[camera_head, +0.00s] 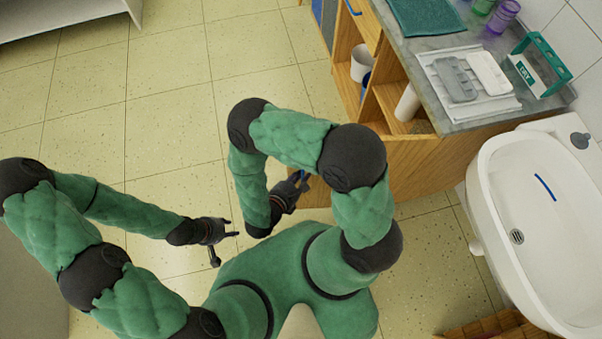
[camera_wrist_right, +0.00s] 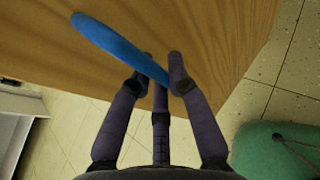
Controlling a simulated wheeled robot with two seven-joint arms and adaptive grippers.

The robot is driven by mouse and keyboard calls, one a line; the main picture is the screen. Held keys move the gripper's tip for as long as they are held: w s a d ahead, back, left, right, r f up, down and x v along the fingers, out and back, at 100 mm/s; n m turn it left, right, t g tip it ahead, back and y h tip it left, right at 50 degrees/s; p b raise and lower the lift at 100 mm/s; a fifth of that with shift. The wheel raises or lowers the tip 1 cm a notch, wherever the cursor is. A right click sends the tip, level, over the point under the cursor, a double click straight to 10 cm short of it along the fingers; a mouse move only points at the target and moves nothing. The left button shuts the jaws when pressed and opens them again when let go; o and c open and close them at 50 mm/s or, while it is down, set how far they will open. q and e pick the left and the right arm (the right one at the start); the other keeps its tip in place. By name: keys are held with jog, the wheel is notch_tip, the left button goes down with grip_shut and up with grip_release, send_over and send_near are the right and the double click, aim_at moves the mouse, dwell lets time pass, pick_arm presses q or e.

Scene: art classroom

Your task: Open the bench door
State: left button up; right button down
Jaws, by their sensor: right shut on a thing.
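The bench door (camera_head: 410,165) is a wooden panel that stands swung out from the bench, partly hidden behind my right arm. The compartment behind it is exposed, with a white roll (camera_head: 406,104) inside. The door's blue handle (camera_wrist_right: 115,45) crosses the wood in the right wrist view. My right gripper (camera_wrist_right: 160,80) is shut on the handle near its lower end; in the head view this gripper (camera_head: 300,182) is at the door's outer end. My left gripper (camera_head: 226,246) is open and empty above the floor, left of the door.
The bench top (camera_head: 440,65) carries a teal cloth (camera_head: 425,15), a tray with grey and white pieces (camera_head: 470,78), a green rack (camera_head: 541,65) and purple cups. A white cup (camera_head: 361,62) stands on a shelf. A white sink (camera_head: 545,215) is at right.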

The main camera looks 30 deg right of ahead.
jog(key=c, duration=1.1)
grip_release()
jog(key=shift+c, duration=0.2)
jog(key=shift+a, duration=0.1)
jog(key=v, duration=0.7)
jog(key=shift+s, duration=0.15)
